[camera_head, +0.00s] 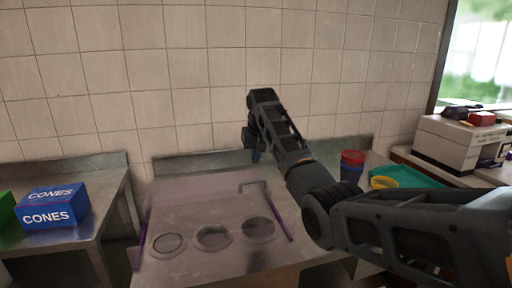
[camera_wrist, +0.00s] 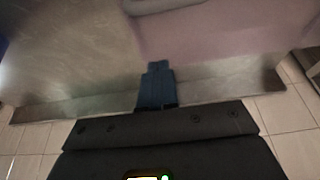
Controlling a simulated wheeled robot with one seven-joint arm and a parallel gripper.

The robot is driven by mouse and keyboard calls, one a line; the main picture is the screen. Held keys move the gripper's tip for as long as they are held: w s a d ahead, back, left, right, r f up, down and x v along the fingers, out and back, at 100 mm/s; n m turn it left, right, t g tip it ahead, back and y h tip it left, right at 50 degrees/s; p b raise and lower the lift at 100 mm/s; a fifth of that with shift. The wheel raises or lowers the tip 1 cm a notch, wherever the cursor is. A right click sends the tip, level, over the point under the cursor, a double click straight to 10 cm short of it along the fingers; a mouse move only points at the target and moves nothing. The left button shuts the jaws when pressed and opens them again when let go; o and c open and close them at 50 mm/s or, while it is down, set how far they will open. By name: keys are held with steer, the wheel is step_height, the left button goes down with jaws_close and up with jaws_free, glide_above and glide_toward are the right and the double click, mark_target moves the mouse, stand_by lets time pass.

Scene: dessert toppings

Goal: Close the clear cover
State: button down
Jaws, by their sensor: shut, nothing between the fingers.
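The clear cover (camera_head: 190,200) is a see-through, faintly pink sheet with purple side edges, over the steel counter in the head view. Round wells (camera_head: 213,237) show in the counter near its front. I cannot tell for sure whether the cover lies flat or is tilted. A grey bent bar (camera_head: 252,184) shows at its back right. My gripper (camera_head: 256,156) is behind and above that bar, near the back wall. In the wrist view, the blue fingers of my gripper (camera_wrist: 158,66) are together and empty, beside the pinkish sheet (camera_wrist: 225,40). Their contact with anything is unclear.
A blue cones box (camera_head: 55,207) sits on the left table. A red-topped blue container (camera_head: 351,166), a yellow cup (camera_head: 383,183) and a teal tray (camera_head: 408,177) are at the right, behind my arm. The tiled wall is close behind the counter.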

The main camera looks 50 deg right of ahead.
mark_target(258, 187)
steer(key=x, duration=0.3)
steer(key=shift+f, duration=0.2)
steer(key=shift+f+p, duration=0.25)
steer(key=shift+p, duration=0.1)
steer(key=shift+s+a+f+p, duration=0.15)
steer(key=shift+s+a+p, duration=0.3)
steer(key=shift+s, duration=0.35)
steer(key=shift+s+a+f+p, duration=0.2)
steer(key=shift+s+a+p, duration=0.15)
steer(key=shift+s+a, duration=0.35)
steer(key=shift+d, duration=0.1)
